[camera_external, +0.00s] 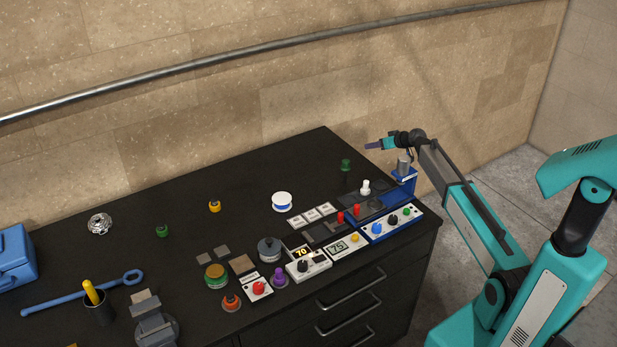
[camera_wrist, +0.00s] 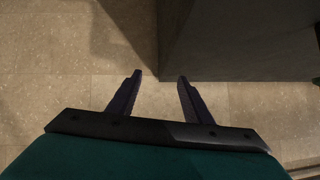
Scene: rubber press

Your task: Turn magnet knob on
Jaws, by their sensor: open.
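A blue-and-white control panel (camera_external: 392,224) sits at the right front of the black table. It carries a blue knob (camera_external: 376,228), a black knob (camera_external: 392,220) and a green button (camera_external: 407,211). No label readable here tells which knob is the magnet knob. My gripper (camera_external: 376,146) is up beyond the table's right back corner, apart from all the knobs. In the wrist view my gripper (camera_wrist: 160,75) shows two spread purple fingers with nothing between them.
A grey cylinder on a blue stand (camera_external: 404,167) is close below my gripper. A white peg (camera_external: 365,187) and red pegs (camera_external: 357,210) stand behind the panels. The wrist view shows floor tiles (camera_wrist: 60,60) and a dark cabinet side (camera_wrist: 240,40).

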